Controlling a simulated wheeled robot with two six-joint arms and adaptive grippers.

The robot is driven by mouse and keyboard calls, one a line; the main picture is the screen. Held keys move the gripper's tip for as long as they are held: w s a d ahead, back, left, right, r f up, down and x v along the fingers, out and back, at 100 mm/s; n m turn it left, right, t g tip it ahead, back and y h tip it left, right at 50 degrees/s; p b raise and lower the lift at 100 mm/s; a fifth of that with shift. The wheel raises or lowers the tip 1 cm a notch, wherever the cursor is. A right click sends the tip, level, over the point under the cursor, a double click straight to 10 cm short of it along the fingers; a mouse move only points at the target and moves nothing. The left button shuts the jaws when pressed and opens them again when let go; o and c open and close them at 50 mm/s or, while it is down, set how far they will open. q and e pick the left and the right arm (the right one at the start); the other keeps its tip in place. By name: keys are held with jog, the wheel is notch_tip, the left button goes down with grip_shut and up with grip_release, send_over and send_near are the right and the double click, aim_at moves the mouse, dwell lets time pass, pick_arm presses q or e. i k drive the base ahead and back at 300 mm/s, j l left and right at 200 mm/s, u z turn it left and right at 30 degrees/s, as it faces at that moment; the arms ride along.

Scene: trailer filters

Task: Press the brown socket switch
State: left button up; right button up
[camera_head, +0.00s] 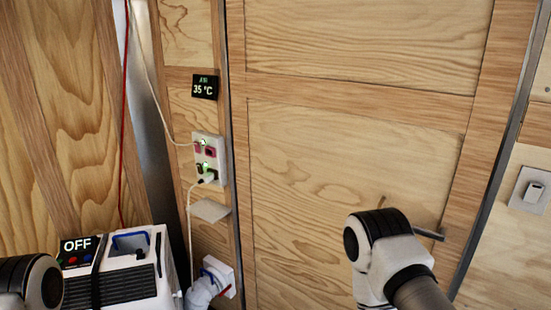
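A white socket panel (221,148) is mounted upright on the wooden wall left of the door. It has two outlets, one above the other, with green lights. A small dark reddish switch (210,153) shows at the upper right of the panel; I cannot tell for sure that it is the brown one, or its position. A white plug with a cable (208,178) is in the lower outlet, and another cable runs to the upper one. Only arm links of mine show, at the lower left and lower right, both apart from the panel. Neither gripper is in view.
A wooden door (340,150) with a grey handle (428,234) fills the middle. A 35 °C display (204,87) hangs above the panel, a small shelf (209,210) below. A white unit marked OFF (135,283) stands lower left. A wall switch (531,191) is at right.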

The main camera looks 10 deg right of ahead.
aim_at(200, 169)
jog(key=i+j+z, duration=0.15)
jog(key=j+z, duration=0.25)
jog(key=i+j+z, duration=0.1)
jog(key=j+z, duration=0.15)
jog(key=z, duration=0.2)
jog(key=j+z, duration=0.5)
jog(key=j, duration=1.15)
jog(key=i, duration=0.05)
